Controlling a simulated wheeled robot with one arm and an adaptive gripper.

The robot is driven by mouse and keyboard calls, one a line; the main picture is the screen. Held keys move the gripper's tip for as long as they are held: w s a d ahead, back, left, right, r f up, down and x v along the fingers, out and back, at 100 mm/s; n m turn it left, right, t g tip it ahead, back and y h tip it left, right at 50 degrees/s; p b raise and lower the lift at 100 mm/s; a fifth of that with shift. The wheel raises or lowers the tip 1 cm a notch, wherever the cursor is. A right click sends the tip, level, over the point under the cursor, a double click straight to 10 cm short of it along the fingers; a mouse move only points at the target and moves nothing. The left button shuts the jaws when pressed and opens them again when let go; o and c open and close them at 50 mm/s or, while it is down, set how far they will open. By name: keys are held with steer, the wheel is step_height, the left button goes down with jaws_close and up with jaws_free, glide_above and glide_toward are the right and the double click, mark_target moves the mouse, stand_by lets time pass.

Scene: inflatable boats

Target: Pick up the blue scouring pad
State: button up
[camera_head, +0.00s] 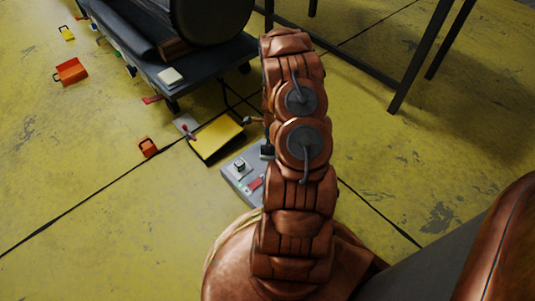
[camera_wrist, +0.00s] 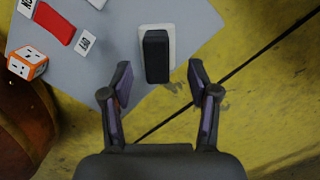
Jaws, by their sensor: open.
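I cannot make out a blue scouring pad in either view. In the wrist view my gripper (camera_wrist: 161,82) is open, with its two fingers apart and nothing held between them. Beyond the fingertips, a black block (camera_wrist: 156,56) stands on a small white plate on a grey panel (camera_wrist: 110,50). It lies in line with the gap between the fingers. In the head view my arm hides the gripper, and the grey panel (camera_head: 229,176) lies on the floor just left of the arm.
The panel carries a red switch (camera_wrist: 54,23) with labels and an orange-white block (camera_wrist: 27,62). A yellow-topped tray (camera_head: 215,136) lies beside it. A dark cart (camera_head: 190,66) holds a pale pad (camera_head: 170,76). Orange items lie left; table legs (camera_head: 420,55) stand right.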

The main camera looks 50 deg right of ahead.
steer(key=f, duration=0.1)
steer(key=f+b, duration=0.1)
steer(key=f, duration=0.1)
steer(key=shift+a+f, duration=0.3)
steer(key=shift+f, duration=0.1)
jaws_close()
